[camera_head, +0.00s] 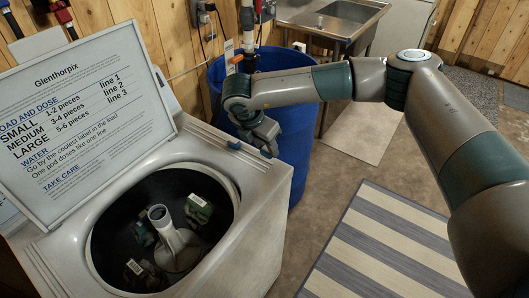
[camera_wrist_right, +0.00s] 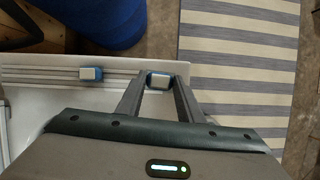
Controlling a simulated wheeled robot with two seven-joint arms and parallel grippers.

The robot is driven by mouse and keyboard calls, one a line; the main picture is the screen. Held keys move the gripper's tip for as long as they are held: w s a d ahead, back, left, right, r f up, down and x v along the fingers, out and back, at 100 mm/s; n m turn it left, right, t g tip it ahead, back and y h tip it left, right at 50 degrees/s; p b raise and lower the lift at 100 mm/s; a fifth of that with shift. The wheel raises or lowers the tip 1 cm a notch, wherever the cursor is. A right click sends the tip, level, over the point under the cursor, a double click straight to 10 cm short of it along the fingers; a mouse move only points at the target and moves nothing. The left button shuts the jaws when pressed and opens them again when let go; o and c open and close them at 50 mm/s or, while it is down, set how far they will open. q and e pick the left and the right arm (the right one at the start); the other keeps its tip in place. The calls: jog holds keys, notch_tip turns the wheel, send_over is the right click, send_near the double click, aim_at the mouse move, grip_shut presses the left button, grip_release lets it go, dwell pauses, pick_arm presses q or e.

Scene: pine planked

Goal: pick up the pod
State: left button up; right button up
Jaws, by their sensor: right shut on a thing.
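A small white-and-blue pod (camera_wrist_right: 160,81) sits between the fingertips of my right gripper (camera_wrist_right: 158,86) in the right wrist view. The gripper is shut on it, at the washer's top edge. In the head view my right gripper (camera_head: 268,150) is over the far right rim of the washer (camera_head: 262,190), and the held pod is mostly hidden there. A second white-and-blue pod (camera_wrist_right: 91,73) lies on the rim to the left of the gripper; it also shows in the head view (camera_head: 233,145). My left gripper is not in view.
The washer's lid (camera_head: 85,125) stands open with a printed load-and-dose chart. Dark green labelled pieces (camera_head: 199,208) lie in the drum around the agitator (camera_head: 165,235). A blue barrel (camera_head: 290,125) stands close behind the gripper. A striped rug (camera_head: 385,250) lies on the floor.

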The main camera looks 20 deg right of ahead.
jog(key=s+d+r, duration=0.6)
jog(key=s+d, duration=0.1)
jog(key=s, duration=0.1)
jog(key=shift+s+r, duration=0.2)
jog(key=shift+s, duration=0.15)
jog(key=shift+d+f, duration=0.1)
jog(key=s+a+f+m+g+y+b, duration=0.1)
jog(key=s+m, duration=0.4)
jog(key=m, duration=0.7)
jog(key=s+a+f+m+g+y+b, duration=0.2)
jog(key=s+m+g, duration=0.4)
jog(key=m, duration=0.6)
jog(key=a+f, duration=0.1)
jog(key=a, duration=0.1)
jog(key=shift+s+a+f+m+y, duration=0.15)
jog(key=shift+a+f+m+y, duration=0.15)
jog(key=shift+a+f+y, duration=0.1)
